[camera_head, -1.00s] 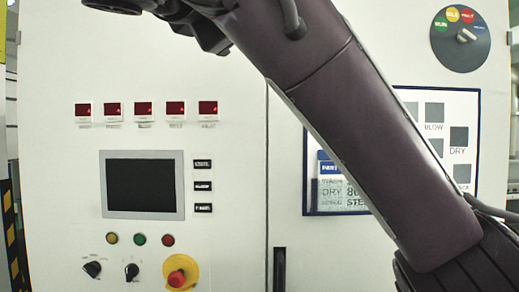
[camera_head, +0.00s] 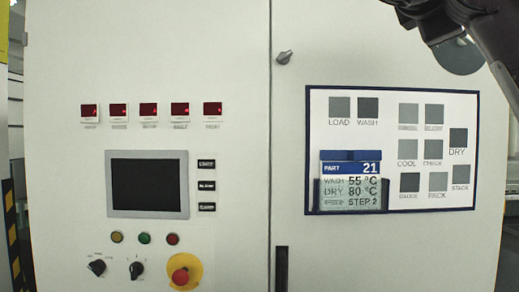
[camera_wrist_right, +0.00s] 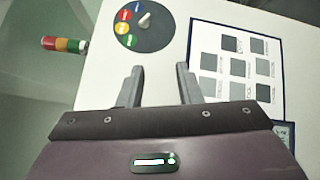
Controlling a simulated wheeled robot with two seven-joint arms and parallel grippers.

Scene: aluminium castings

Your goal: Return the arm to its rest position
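In the head view, part of my right arm (camera_head: 494,38) shows at the top right corner, in front of the dial there. My right gripper (camera_wrist_right: 160,70) is in the right wrist view, its two grey fingers spread apart with nothing between them. Beyond the fingers is the white machine front with a round dial (camera_wrist_right: 140,26) bearing coloured labels and a pale knob. My left gripper is not in either view.
A white cabinet (camera_head: 230,120) fills the head view, with a dark screen (camera_head: 148,185), a red emergency button (camera_head: 182,271) and a board (camera_head: 392,150) of grey squares holding a part card (camera_head: 350,180). A signal light (camera_wrist_right: 64,44) shows in the wrist view.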

